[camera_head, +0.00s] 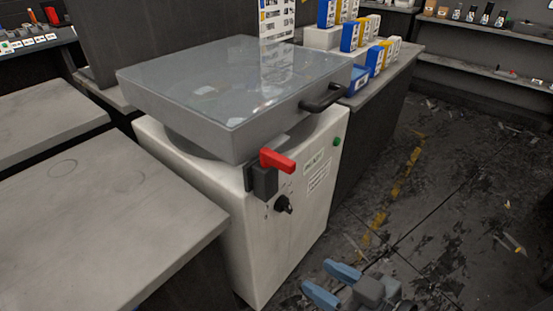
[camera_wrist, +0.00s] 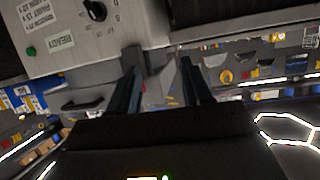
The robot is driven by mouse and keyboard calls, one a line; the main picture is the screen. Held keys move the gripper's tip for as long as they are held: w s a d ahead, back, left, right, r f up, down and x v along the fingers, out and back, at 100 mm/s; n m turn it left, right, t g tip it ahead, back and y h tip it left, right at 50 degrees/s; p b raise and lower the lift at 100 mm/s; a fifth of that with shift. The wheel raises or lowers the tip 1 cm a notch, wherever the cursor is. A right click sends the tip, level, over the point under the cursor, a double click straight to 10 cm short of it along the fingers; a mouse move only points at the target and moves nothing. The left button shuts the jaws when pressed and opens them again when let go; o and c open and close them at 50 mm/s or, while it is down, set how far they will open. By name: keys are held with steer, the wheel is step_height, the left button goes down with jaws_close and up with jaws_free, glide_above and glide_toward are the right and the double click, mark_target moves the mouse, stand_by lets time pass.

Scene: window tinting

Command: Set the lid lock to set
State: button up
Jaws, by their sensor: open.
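The lid lock is a red lever (camera_head: 277,160) on a dark block (camera_head: 264,181) at the front upper edge of a white cabinet machine (camera_head: 290,225). The lever points to the right in the head view. The machine's flat, glass-topped lid (camera_head: 235,85) is down and has a black handle (camera_head: 322,98). My gripper (camera_head: 322,285) is low at the bottom of the head view, right of the cabinet and apart from it. Its blue fingers are open and empty, as the wrist view also shows (camera_wrist: 160,75). The lever is not visible in the wrist view.
A black knob (camera_head: 284,205) and a green button (camera_head: 337,142) are on the cabinet front; the knob also shows in the wrist view (camera_wrist: 95,10). A grey table (camera_head: 100,215) stands close at left. Boxes (camera_head: 350,36) stand on the counter behind. The littered floor at right is open.

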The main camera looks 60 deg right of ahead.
steer(key=w+d+t, duration=0.1)
steer(key=w+d, duration=0.6)
steer(key=w, duration=0.1)
steer(key=n+t+y, duration=0.1)
steer(key=n+t, duration=0.1)
steer(key=t, duration=0.1)
glide_toward(276, 160)
steer(key=w+f, duration=0.1)
steer(key=w+d+f, duration=0.1)
steer(key=shift+w+d, duration=0.3)
steer(key=shift+w+d+r+t, duration=0.1)
steer(key=shift+w+r+t, duration=0.1)
steer(key=shift+r+t, duration=0.1)
steer(key=w, duration=0.2)
steer(key=w+p, duration=0.1)
steer(key=w, duration=0.1)
steer(key=w+p, duration=0.1)
steer(key=w, duration=0.1)
steer(key=shift+w+d, duration=0.2)
steer(key=shift+d, duration=0.15)
steer(key=shift+w+f, duration=0.1)
steer(key=shift+w, duration=0.45)
jaws_close()
